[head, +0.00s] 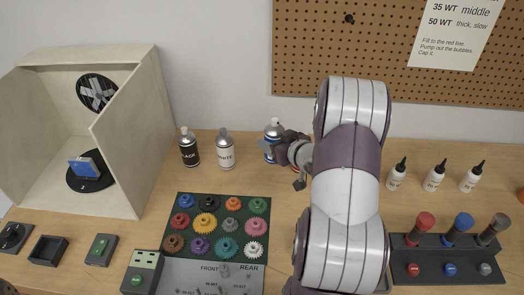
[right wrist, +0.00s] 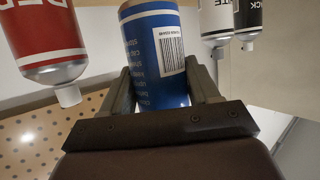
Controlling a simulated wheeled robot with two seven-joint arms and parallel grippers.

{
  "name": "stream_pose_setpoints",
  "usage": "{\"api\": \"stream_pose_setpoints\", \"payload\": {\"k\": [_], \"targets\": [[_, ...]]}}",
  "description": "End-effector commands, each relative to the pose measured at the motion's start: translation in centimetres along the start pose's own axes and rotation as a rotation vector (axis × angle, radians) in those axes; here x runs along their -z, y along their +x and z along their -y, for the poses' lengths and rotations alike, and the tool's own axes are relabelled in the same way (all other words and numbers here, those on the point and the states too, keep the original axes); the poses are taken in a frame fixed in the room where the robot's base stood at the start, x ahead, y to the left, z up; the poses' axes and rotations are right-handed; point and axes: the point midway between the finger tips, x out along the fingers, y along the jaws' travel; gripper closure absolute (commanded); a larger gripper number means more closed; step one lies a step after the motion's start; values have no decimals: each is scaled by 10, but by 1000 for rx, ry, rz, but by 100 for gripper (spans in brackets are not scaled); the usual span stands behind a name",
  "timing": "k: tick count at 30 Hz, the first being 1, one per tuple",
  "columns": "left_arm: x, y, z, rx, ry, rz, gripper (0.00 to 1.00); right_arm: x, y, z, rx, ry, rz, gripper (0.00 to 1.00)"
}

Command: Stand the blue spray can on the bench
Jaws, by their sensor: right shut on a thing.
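The blue spray can (head: 267,148) is upright at the back of the bench (head: 232,183), right of the white can. My right gripper (head: 279,150) is shut on it from the right side. In the right wrist view the blue can (right wrist: 158,62) with its barcode label sits between the two fingers of my right gripper (right wrist: 164,88). I cannot tell whether its base touches the bench.
A black can (head: 188,149) and a white can (head: 225,152) stand left of it. A red can (right wrist: 42,40) is close by in the wrist view. A spray booth (head: 150,120) stands left, a gear tray (head: 178,228) in front, several white bottles (head: 434,178) right.

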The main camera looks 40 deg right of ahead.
Motion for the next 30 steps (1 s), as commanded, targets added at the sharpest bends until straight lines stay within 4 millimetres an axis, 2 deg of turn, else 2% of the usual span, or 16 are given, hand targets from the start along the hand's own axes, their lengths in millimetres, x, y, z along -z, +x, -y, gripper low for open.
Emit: {"api": "stream_pose_setpoints", "payload": {"k": [1, 3, 7, 9, 12, 15, 26, 27, 28, 30], "targets": [[0, 0, 0, 0, 0, 0, 14, -2, 15, 3, 5, 0, 1, 81], [0, -1, 0, 0, 0, 0, 14, -4, 31, 4, 3, -1, 1, 81], [1, -1, 0, 0, 0, -1, 14, -8, 47, 6, 0, 1, 0, 81], [1, -2, 0, 0, 0, -1, 14, -18, 52, 6, 1, 3, 4, 81], [1, -3, 0, 0, 0, -1, 14, -35, 59, 6, 0, 3, 3, 81], [1, -4, 0, 0, 0, -1, 14, -43, 63, 5, -1, 0, -1, 81], [0, 1, 0, 0, 0, -1, 14, -48, 65, 5, -1, 0, -1, 81], [0, -1, 0, 0, 0, -1, 14, -47, 64, 5, -1, 0, 0, 26], [0, -1, 0, 0, 0, 0, 14, -47, 64, 5, -1, 0, 0, 17], [0, -1, 0, 0, 0, 0, 14, -47, 64, 5, -1, 0, 0, 14]]}}
